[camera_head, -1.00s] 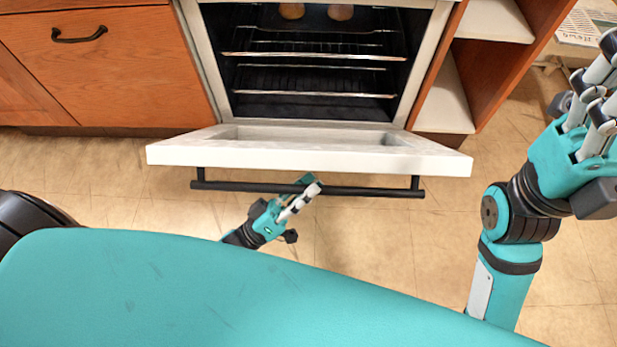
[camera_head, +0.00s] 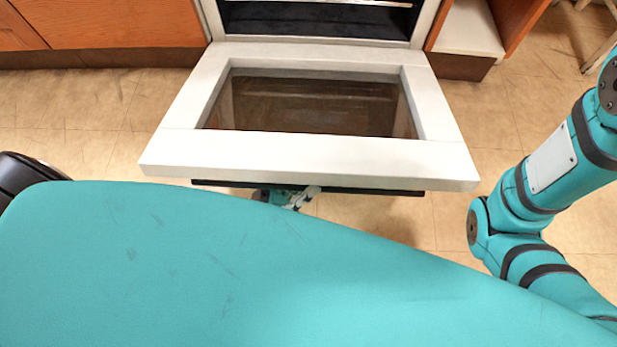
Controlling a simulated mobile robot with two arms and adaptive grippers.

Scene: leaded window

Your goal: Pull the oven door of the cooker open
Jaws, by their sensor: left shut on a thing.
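The oven door (camera_head: 300,150) of the cooker is swung down, its inner face and dark glass window (camera_head: 310,105) turned up toward me. It looks close to flat. Its black bar handle (camera_head: 370,190) shows as a thin strip below the door's front edge. My left gripper (camera_head: 302,195) is shut on the handle from below, near its middle; the door's edge and my own teal body hide most of it. The oven cavity (camera_head: 320,18) is open behind the door, only its lower part in view. My right gripper is out of view; only that arm shows at the right.
Wooden cabinets (camera_head: 115,25) stand left of the cooker. An open wooden shelf unit (camera_head: 470,35) stands on its right. The tiled floor (camera_head: 85,125) is clear on both sides of the door. A chair or stool leg shows at the top right.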

